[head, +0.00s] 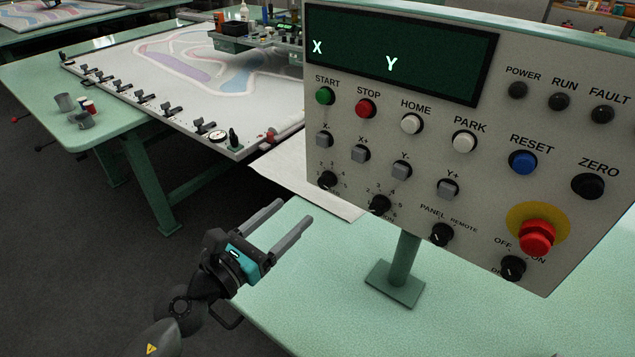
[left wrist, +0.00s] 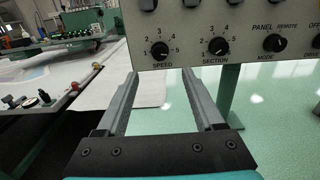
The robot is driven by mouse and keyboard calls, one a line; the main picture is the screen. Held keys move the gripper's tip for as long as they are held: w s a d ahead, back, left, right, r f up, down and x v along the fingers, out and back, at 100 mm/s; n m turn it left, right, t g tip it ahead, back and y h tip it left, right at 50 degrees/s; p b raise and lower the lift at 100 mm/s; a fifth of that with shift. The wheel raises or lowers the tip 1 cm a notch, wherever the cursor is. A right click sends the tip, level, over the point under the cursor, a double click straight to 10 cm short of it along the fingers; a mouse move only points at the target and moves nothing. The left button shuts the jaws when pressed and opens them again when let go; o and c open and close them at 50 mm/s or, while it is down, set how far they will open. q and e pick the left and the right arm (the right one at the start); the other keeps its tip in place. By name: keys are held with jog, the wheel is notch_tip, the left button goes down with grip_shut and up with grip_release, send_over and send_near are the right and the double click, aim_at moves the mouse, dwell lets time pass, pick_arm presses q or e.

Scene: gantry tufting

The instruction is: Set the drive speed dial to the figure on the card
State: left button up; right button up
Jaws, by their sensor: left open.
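The speed dial (head: 327,180) is a small black knob at the lower left of the grey control panel (head: 470,215). In the left wrist view the dial (left wrist: 160,51) has SPEED printed below it and figures around it, 2 to 5 readable. I cannot tell which figure its pointer marks. My left gripper (head: 295,211) is open and empty, below and in front of the dial, apart from it. In the left wrist view its fingers (left wrist: 158,77) point toward the panel's lower edge just under the dial. I see no card with a readable figure. My right gripper is out of view.
The section dial (left wrist: 218,46) and mode switch (left wrist: 275,43) are close on the right. The red emergency stop (head: 537,236) is at the panel's lower right. A post (head: 403,262) carries the panel above a green table. A white sheet (head: 300,182) lies behind the gripper.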

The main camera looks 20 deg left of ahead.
aim_at(323, 185)
pick_arm(q)
jog(key=p+x, duration=0.1)
jog(key=x, duration=0.8)
jog(key=shift+w+f, duration=0.1)
jog(key=shift+w, duration=0.05)
grip_shut()
dwell(0.4)
